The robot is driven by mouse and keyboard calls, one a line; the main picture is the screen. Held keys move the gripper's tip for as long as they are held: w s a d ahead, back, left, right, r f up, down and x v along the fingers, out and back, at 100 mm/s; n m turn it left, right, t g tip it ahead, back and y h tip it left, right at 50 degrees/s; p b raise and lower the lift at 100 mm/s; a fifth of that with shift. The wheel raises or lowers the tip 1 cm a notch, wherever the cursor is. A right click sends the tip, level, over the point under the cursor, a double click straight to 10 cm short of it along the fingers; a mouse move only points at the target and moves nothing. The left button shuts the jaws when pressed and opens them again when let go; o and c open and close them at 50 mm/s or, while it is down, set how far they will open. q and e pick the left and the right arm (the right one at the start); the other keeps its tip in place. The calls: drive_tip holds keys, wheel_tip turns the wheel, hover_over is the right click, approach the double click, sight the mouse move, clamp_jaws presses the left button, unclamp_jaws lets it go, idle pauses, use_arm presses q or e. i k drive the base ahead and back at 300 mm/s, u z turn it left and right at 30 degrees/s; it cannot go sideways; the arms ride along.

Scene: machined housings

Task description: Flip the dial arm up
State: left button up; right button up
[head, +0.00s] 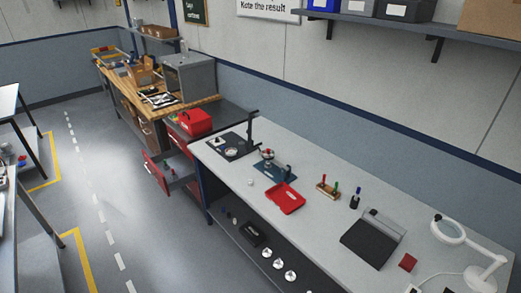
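On the near light-grey bench (318,200), a dark stand with an upright post (252,128) stands at the far left end. Its flat dark base (226,146) carries a pale round part (232,152). Just right of it, a dark blue fixture plate (277,171) has a small round red-and-silver part (267,154) at its back left. At this size I cannot tell which piece is the dial arm, or whether it is up or down. Neither of my grippers is in view.
A red tray (285,198), a wooden tool holder (327,190), a dark sloped device (372,238) and a white magnifier lamp (470,245) stand on the bench. A red drawer (157,176) hangs open beyond its left end. The floor (140,215) in front is clear.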

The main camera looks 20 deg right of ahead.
sight(270, 157)
drive_tip(key=u, duration=0.15)
drive_tip(key=i, duration=1)
drive_tip(key=z, duration=0.05)
